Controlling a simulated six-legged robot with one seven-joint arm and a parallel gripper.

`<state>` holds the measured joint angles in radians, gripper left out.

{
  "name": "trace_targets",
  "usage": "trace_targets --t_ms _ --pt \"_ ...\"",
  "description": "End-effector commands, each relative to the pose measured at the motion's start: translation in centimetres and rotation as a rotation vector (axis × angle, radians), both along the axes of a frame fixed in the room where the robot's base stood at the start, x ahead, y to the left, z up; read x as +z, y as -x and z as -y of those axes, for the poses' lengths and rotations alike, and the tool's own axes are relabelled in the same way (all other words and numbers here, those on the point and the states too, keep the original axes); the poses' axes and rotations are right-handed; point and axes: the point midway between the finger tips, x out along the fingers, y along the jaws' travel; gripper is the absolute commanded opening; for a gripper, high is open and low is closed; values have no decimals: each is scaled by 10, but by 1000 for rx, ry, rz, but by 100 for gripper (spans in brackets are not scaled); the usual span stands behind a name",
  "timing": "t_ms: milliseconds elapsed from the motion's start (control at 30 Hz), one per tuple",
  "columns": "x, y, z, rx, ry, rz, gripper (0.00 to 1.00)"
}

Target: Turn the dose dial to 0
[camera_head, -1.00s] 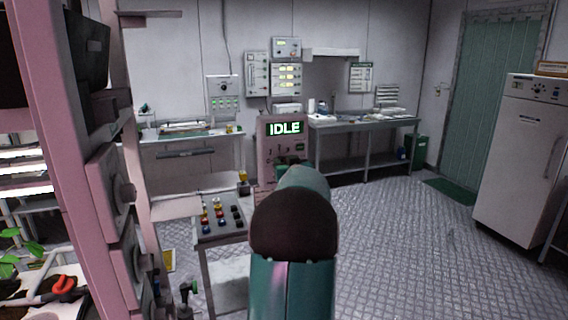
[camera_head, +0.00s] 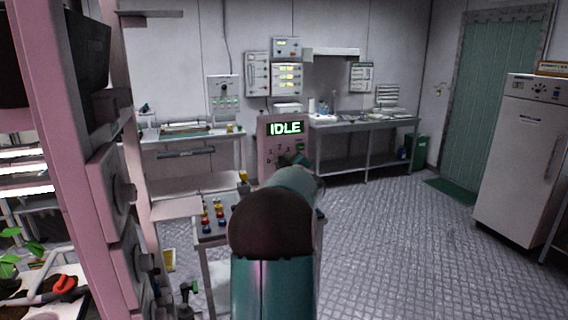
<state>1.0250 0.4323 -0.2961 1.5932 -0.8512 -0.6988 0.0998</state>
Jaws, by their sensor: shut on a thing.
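The pink dose panel (camera_head: 267,141) stands beyond my arm, in the middle of the view. Its lit green screen (camera_head: 285,128) reads IDLE. Small dark numerals (camera_head: 277,153) show on its face below the screen, too small to read surely. My gripper (camera_head: 295,160) is small and dark at the panel face, at the right of these numerals. It is shut on the dose dial, which is mostly hidden behind the gripper and arm. The dial's pointer and setting cannot be made out.
A button table (camera_head: 207,238) with several coloured knobs stands in front of the panel, partly behind my arm. A grey workbench (camera_head: 365,124) is behind right, a white cabinet (camera_head: 520,165) far right. A pink rack (camera_head: 75,150) fills the left. Floor at right is clear.

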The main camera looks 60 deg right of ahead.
Motion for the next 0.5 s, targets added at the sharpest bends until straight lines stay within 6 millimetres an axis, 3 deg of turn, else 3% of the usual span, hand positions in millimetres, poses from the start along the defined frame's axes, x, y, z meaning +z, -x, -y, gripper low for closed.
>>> trace_targets --t_ms 500 --pt "-1 -2 -1 2 348 -345 5"
